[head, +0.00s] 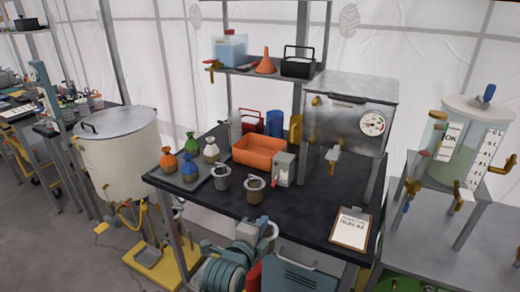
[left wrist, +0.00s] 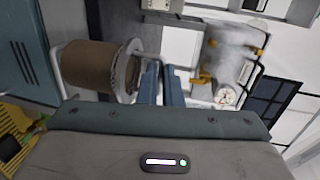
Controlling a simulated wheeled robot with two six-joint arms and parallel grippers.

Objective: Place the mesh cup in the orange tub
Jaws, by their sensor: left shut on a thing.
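The orange tub (head: 258,161) stands on the black table, behind two mesh cups and left of the metal box with a dial. My left gripper (head: 261,226) is in front of the table's front edge, low in the head view. It is shut on a mesh cup (head: 270,231), whose pale ring rim shows there; its body is mostly hidden. In the left wrist view the held cup (left wrist: 92,67) has a brown mesh body and a grey flange, beside my gripper's fingers (left wrist: 160,82). My right gripper is not in view.
Two more mesh cups, one (head: 222,182) left and one (head: 256,196) right, stand near the front edge. A small grey box (head: 284,168) stands right of the tub. A clipboard (head: 351,229) lies at front right.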

